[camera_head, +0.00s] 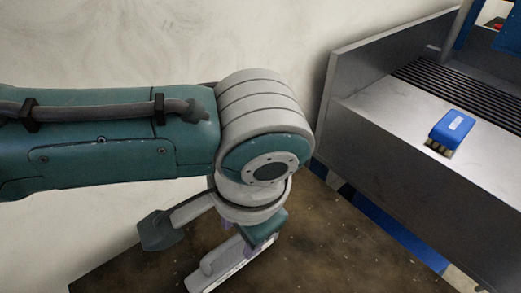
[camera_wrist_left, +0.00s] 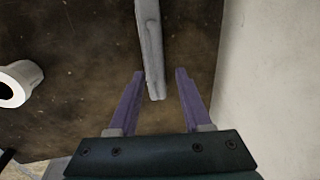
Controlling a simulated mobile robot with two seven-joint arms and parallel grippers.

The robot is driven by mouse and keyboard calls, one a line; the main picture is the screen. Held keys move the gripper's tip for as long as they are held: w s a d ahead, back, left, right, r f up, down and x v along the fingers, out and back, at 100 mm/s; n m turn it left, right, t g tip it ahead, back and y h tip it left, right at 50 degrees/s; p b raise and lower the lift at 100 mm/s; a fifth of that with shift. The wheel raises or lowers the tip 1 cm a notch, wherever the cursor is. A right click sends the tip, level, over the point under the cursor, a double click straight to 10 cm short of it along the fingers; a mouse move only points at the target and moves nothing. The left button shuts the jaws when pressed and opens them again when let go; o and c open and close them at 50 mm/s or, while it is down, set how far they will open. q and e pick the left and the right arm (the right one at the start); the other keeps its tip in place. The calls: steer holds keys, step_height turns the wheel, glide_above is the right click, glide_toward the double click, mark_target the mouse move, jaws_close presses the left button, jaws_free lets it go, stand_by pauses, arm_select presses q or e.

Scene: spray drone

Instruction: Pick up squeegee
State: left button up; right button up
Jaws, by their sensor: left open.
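The squeegee, a long pale grey-white piece (camera_head: 222,270), lies on the dark brown surface at the bottom of the head view, partly under my left arm and cut off by the frame's edge. In the left wrist view its pale end (camera_wrist_left: 152,50) reaches down between the two purple fingers. My left gripper (camera_wrist_left: 160,74) is open, with one finger on each side of that end and gaps showing. I cannot tell the height between fingers and squeegee. In the head view my left gripper (camera_head: 246,238) is mostly hidden below the wrist. My right gripper is not in view.
A white hollow cylinder (camera_wrist_left: 22,82) lies at the left of the wrist view. A pale wall (camera_head: 140,45) stands close beside the brown surface (camera_head: 330,245). A grey metal machine (camera_head: 400,150) with a blue brush-like block (camera_head: 452,131) stands at the right.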

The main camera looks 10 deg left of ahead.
arm_select(q)
steer(key=shift+w+a+f, duration=0.15)
steer(key=shift+a+f, duration=0.05)
steer(key=shift+f, duration=0.85)
jaws_close()
stand_by(0.6)
